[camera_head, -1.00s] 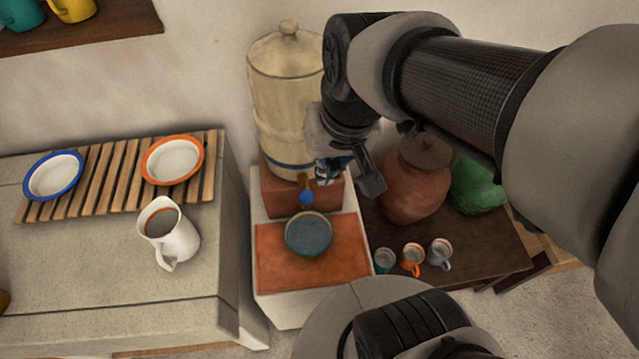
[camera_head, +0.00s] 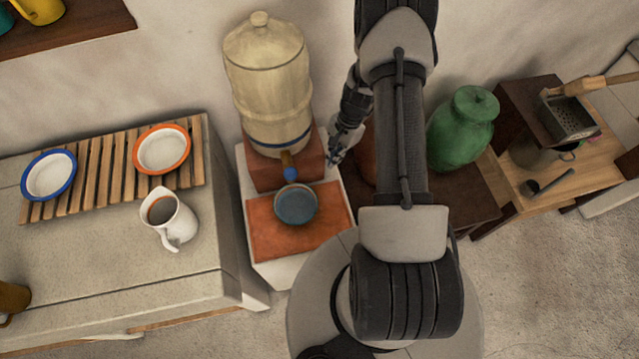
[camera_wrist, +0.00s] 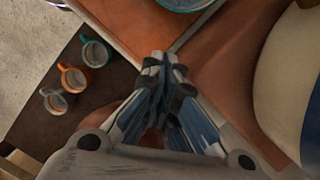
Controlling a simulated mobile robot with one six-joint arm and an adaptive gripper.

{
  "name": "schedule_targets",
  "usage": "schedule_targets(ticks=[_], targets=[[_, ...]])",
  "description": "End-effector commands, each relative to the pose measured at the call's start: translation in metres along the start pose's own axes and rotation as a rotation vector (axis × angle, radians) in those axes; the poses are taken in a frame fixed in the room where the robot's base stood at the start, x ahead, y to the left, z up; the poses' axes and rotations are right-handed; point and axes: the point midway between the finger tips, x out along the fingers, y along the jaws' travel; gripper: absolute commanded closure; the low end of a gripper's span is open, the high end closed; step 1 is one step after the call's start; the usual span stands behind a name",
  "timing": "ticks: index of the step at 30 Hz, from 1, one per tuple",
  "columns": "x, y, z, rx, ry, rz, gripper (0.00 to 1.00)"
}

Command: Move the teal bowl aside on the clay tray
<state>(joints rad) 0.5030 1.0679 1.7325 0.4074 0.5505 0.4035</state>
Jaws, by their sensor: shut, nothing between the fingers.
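The teal bowl (camera_head: 296,204) sits upright on the clay tray (camera_head: 265,237), under the blue-tipped tap of the big cream dispenser. In the wrist view only part of the bowl (camera_wrist: 183,3) shows at the top edge, on the clay tray (camera_wrist: 115,22). My gripper (camera_head: 335,158) is to the right of and behind the bowl, beside the dispenser's brick base, and apart from the bowl. In the wrist view my gripper (camera_wrist: 163,62) has its fingers together with nothing between them, near the tray's corner.
The cream dispenser (camera_head: 268,85) stands on a brick base (camera_head: 268,174) behind the tray. Several mugs (camera_wrist: 74,78) stand on the dark table. A green jar (camera_head: 463,130) is at right. A white pitcher (camera_head: 172,222) stands on the left counter.

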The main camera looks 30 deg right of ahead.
Motion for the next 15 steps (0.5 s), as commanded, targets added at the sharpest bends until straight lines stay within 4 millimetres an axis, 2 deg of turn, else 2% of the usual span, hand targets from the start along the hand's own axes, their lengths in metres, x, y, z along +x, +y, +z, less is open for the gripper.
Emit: schedule_targets(ticks=[3,6,11,15], targets=[[0.022,0.011,-0.006,0.057,-0.018,0.009,1.00],[0.031,0.015,-0.008,0.074,-0.022,0.011,1.00],[0.049,0.016,-0.008,0.076,-0.025,0.013,1.00],[0.076,0.017,-0.007,0.075,-0.025,0.014,1.00]])
